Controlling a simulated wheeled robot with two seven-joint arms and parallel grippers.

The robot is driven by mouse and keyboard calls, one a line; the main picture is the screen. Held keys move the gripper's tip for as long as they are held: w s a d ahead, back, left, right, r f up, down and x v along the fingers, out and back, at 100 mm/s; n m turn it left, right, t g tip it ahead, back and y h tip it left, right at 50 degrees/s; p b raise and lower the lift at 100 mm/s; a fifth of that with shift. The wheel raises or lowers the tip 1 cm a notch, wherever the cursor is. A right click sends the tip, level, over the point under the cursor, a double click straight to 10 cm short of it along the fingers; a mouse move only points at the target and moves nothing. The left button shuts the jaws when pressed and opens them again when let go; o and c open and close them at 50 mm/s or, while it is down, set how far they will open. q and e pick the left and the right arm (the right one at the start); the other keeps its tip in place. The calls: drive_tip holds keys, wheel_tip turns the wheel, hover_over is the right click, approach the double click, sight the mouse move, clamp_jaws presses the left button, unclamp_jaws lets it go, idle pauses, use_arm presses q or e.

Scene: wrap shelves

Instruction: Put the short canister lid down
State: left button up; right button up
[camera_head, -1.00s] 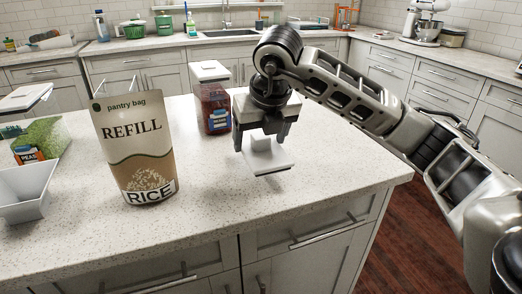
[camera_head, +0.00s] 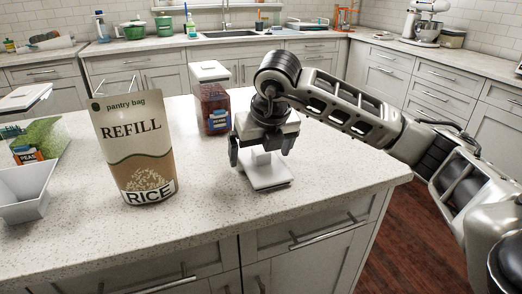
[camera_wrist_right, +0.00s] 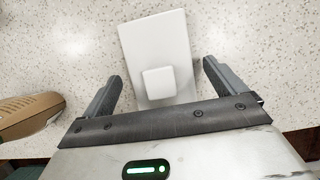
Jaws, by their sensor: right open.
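The short canister lid (camera_head: 266,178) is a white rectangular plate with a raised block-shaped knob. It lies flat on the speckled countertop (camera_head: 225,215), near the counter's right end. My right gripper (camera_head: 262,160) is directly over it, pointing down, with its fingers apart on either side of the knob. In the right wrist view the lid (camera_wrist_right: 157,45) shows whole knob and plate between the open fingers (camera_wrist_right: 160,88), with clear gaps to the knob. My left gripper is not in view.
A rice refill bag (camera_head: 138,150) stands left of the lid. A white open container (camera_head: 25,190) and a peas bag (camera_head: 40,145) are at left. Counter front is clear.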

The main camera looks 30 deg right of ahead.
use_arm(q)
drive_tip(key=shift+p, duration=0.45)
use_arm(e)
drive_tip(key=v, duration=1.2)
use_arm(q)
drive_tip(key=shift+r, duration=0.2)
use_arm(e)
drive_tip(key=shift+s, duration=0.1)
